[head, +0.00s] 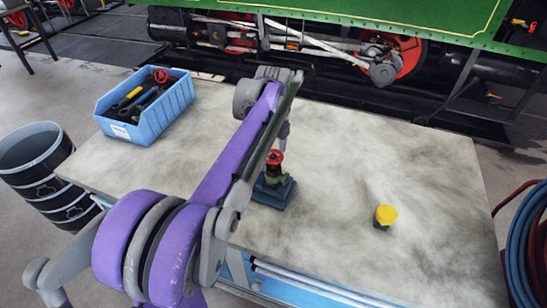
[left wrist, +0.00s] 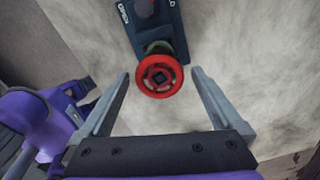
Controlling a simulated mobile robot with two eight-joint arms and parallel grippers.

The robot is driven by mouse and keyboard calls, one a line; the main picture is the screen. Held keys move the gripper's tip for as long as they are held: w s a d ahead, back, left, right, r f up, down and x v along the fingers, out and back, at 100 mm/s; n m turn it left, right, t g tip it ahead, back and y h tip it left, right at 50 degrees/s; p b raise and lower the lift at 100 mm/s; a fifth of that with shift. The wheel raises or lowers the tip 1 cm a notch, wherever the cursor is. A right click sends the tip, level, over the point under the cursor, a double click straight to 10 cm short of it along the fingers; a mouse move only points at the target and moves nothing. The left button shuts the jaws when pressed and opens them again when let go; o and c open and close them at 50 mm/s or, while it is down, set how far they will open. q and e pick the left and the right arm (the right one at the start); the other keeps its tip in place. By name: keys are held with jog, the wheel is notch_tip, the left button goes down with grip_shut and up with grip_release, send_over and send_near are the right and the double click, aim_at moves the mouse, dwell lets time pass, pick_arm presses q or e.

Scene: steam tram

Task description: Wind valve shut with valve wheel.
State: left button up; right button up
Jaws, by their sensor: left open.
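The valve (head: 276,190) stands on a dark blue base on the workbench, near its front middle. Its red valve wheel (head: 275,157) faces up. In the left wrist view the red wheel (left wrist: 145,83) shows round, with a dark square centre. My left gripper (head: 284,131) is above the valve, pointing down. Its two fingers are open (left wrist: 160,75), one on each side of the wheel in the wrist picture. No contact with the wheel shows. The arm hides part of the bench beside the valve. My right gripper is not in view.
A blue bin (head: 165,108) with tools and a red item stands at the back left of the workbench (head: 400,150). A yellow-topped piece (head: 385,215) sits to the right. A dark bucket (head: 40,165) and coiled hoses (head: 525,250) flank the bench. The bench's right half is mostly clear.

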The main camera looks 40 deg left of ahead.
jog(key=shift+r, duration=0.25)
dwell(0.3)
pick_arm(q)
jog(key=shift+c, duration=0.2)
jog(key=c, duration=1.1)
jog(key=m, duration=0.3)
jog(key=shift+f+m+p, duration=0.1)
jog(key=shift+m+p, duration=0.2)
jog(key=shift+p, duration=0.1)
jog(key=o, duration=1.1)
jog(key=shift+o, duration=0.2)
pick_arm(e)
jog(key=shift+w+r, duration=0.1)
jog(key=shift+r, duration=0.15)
pick_arm(q)
jog(key=shift+r+p, duration=1.4)
jog(key=shift+r, duration=1.1)
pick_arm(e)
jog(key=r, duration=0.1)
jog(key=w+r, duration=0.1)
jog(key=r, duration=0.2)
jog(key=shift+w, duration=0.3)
